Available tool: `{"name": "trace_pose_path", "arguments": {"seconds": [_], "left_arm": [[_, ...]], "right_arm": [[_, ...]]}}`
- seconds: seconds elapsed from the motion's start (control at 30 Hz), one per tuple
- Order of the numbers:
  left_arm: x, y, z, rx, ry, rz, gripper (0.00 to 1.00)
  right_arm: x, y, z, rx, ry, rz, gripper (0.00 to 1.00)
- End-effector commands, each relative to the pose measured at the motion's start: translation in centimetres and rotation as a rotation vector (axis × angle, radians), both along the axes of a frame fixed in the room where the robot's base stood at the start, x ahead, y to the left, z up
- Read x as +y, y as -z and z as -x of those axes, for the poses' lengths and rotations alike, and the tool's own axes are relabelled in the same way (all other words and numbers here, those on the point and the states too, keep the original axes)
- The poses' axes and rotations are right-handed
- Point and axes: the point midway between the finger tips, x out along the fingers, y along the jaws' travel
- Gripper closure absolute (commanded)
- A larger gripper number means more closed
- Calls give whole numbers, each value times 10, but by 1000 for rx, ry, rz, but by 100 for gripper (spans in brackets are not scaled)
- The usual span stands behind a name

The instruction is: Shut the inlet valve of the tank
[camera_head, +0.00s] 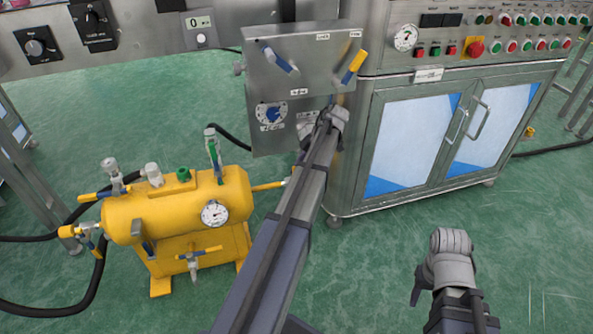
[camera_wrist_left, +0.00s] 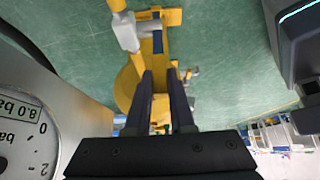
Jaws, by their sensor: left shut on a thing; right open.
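The yellow tank (camera_head: 175,208) stands on its base at the left of the head view, with several blue-and-yellow valve levers and a pressure gauge (camera_head: 214,213). A yellow bar (camera_head: 270,185) reaches right from its right end toward my left arm. My left gripper's jaws are hidden behind that arm in the head view. In the left wrist view my left gripper (camera_wrist_left: 163,75) is shut, with a lever (camera_wrist_left: 157,43), blue near a grey valve body (camera_wrist_left: 127,30), running in line with its fingers. The grip itself is unclear. My right gripper (camera_head: 424,290) is open and empty, low over the floor.
A grey panel (camera_head: 300,85) with two levers and a dial stands just beyond my left wrist. A steel cabinet (camera_head: 430,125) with glass doors is to its right. A black hose (camera_head: 92,275) curves at the tank's left. The green floor at front right is clear.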

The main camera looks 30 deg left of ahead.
Motion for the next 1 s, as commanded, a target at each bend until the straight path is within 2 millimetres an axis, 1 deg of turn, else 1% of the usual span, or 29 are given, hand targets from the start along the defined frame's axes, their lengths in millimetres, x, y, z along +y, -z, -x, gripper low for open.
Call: {"name": "trace_pose_path", "arguments": {"seconds": [0.07,0.1,0.37,0.67,0.83,1.0], "left_arm": [[-2,0,-1,-1,3,3,100],[-2,0,-1,-1,3,3,78],[-1,0,-1,-1,2,2,49],[1,-1,2,-12,1,11,49],[8,-5,14,-91,-1,80,49],[17,-1,24,-202,-2,175,49]], "right_arm": [[0,0,0,0,0,0,50],[0,0,0,0,0,0,50],[0,0,0,0,0,0,50],[0,-3,0,0,0,0,50],[0,-18,0,0,0,0,50],[0,-26,0,0,0,0,50]]}}
